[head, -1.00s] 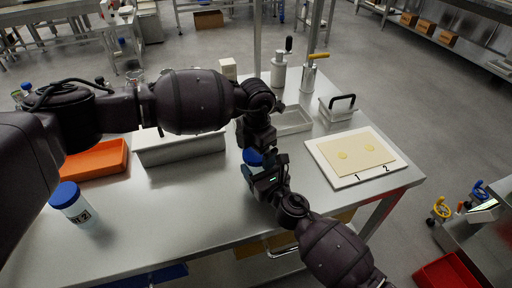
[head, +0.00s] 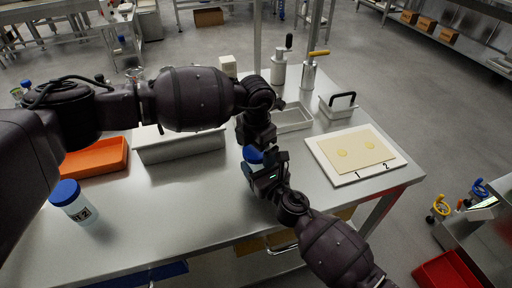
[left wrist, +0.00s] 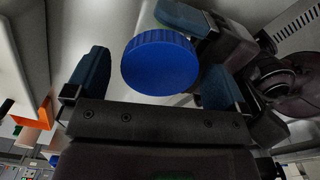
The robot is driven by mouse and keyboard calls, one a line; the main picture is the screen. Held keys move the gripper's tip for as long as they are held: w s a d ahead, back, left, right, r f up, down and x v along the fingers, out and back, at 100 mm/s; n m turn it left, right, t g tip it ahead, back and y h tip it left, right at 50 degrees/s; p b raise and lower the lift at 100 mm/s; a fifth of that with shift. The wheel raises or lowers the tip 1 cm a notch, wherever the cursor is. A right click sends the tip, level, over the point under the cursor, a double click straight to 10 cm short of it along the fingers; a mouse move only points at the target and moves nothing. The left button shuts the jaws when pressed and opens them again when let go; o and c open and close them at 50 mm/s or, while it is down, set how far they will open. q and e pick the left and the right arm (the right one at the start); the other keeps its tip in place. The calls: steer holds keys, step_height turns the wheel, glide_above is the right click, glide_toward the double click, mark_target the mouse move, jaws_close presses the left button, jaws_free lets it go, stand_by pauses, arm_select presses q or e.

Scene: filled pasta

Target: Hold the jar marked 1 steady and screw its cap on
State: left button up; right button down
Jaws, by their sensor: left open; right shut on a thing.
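A blue cap (head: 252,155) shows between my two grippers in the head view. The jar under it is mostly hidden, and its number cannot be read. In the left wrist view the blue ribbed cap (left wrist: 160,64) lies between the spread fingers of my left gripper (left wrist: 150,80), with a gap beside the left finger. My left gripper (head: 256,148) is open, above and around the cap. My right gripper (head: 264,174) comes in from the lower right and is shut on the jar below the cap. How far the cap is screwed on cannot be told.
A second jar marked 2 with a blue cap (head: 74,202) stands at the table's left. An orange tray (head: 97,158) and a grey container (head: 180,148) lie behind it. A white board (head: 345,178) with a dough sheet lies right. The front middle table is clear.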

arm_select(q)
step_height(320, 180, up, 12)
stand_by(0.6)
arm_select(e)
steer(key=shift+c, duration=0.8)
jaws_free()
steer(key=shift+s, duration=0.1)
arm_select(q)
steer(key=shift+r+p, duration=0.3)
steer(key=shift+r, duration=0.3)
arm_select(e)
steer(key=v, duration=1)
steer(key=shift+s+d, duration=0.2)
steer(key=shift+s, duration=0.05)
